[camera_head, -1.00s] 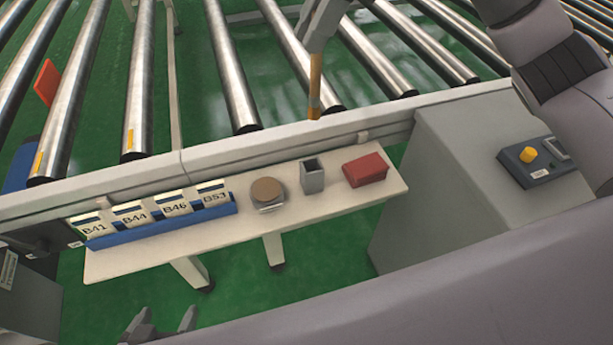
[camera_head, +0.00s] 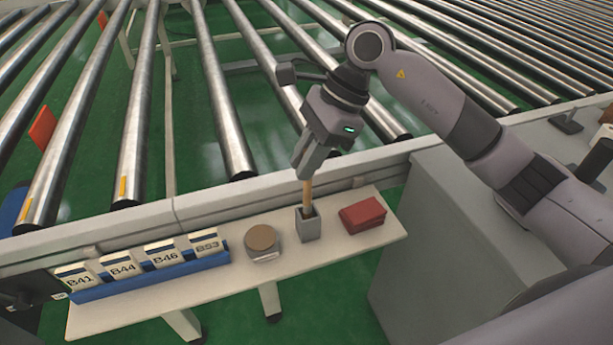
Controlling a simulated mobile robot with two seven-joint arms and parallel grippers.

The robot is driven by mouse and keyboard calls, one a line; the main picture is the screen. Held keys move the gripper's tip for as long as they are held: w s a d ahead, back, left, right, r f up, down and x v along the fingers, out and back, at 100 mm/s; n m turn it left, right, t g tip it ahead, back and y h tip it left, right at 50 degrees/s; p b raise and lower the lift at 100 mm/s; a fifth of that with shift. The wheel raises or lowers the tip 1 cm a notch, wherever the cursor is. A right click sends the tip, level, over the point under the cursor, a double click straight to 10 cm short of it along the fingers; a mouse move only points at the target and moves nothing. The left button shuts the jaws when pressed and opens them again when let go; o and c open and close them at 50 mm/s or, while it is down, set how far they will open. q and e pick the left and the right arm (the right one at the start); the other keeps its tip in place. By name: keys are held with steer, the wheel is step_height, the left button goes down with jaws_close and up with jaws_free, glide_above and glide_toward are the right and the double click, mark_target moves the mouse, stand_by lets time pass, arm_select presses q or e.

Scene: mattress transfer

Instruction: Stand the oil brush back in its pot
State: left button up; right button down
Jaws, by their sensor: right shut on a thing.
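My right gripper (camera_head: 309,170) comes down from above and is shut on the top of the oil brush. The pot stands upright on the pale shelf (camera_head: 340,250). My left gripper is out of view.
A round brown-topped tin (camera_head: 262,239) stands left of the pot, and a red box (camera_head: 362,215) lies to its right. A blue holder (camera_head: 150,284) with labelled cards is at the shelf's left. The conveyor rail (camera_head: 230,201) and steel rollers (camera_head: 226,110) lie behind.

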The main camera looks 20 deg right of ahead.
glide_above(306, 211)
steer(key=f, duration=0.4)
steer(key=shift+w+d+f, duration=0.1)
steer(key=shift+w+d, duration=0.05)
steer(key=shift+w, duration=0.15)
steer(key=shift+f+b, duration=0.2)
steer(key=shift+b, duration=0.1)
steer(key=c, duration=1.1)
jaws_free()
steer(key=shift+r, duration=0.1)
steer(key=shift+o, duration=0.2)
steer(key=shift+r, duration=0.1)
